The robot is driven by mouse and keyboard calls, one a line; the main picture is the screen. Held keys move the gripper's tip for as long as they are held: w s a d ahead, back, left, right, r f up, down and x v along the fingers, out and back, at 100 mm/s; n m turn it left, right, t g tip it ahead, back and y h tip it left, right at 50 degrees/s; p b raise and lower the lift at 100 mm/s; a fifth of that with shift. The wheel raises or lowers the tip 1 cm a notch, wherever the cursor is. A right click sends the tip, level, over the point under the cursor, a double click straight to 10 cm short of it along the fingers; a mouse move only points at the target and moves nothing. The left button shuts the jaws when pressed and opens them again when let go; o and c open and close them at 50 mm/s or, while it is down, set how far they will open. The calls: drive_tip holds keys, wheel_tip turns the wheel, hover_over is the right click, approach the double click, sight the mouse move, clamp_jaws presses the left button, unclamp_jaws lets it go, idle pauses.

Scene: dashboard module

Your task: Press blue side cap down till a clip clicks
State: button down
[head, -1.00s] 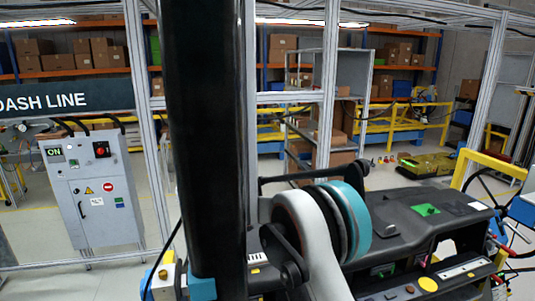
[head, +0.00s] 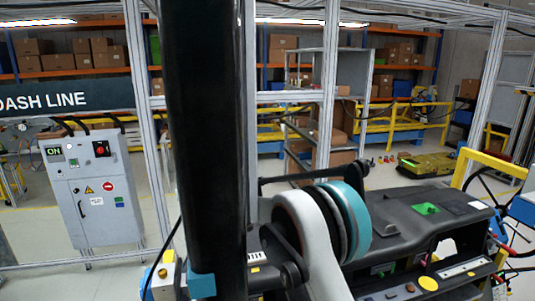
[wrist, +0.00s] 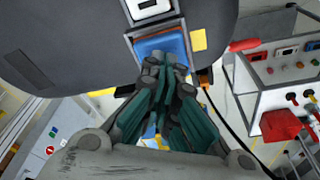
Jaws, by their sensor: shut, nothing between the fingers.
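The blue side cap (wrist: 160,46) sits in a framed recess on the dark dashboard module (wrist: 80,40) in the wrist view. My gripper (wrist: 166,64) has dark teal fingers, shut and empty. The fingertips overlap the lower part of the cap in the picture; I cannot tell whether they touch it. The fingers hide the cap's lower edge and any clip there. In the head view the dashboard module (head: 395,215) lies at right, and my arm hides its near left end. My gripper and the cap do not show there.
A white switch-like part (wrist: 150,8) sits just above the cap, and a yellow patch (wrist: 198,40) beside it. A panel with knobs and a red connector (wrist: 284,126) stands at right in the wrist view. A grey control cabinet (head: 93,195) stands at left in the head view.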

drive_tip(key=shift+f+b, duration=0.4)
drive_tip(key=shift+f, duration=0.15)
idle(0.5)
drive_tip(key=shift+f+b, duration=0.25)
drive_tip(key=shift+b, duration=0.55)
idle(1.6)
idle(0.5)
drive_tip(key=shift+r, duration=0.5)
wheel_tip(320, 180, up, 7)
drive_tip(key=p, duration=0.3)
idle(0.3)
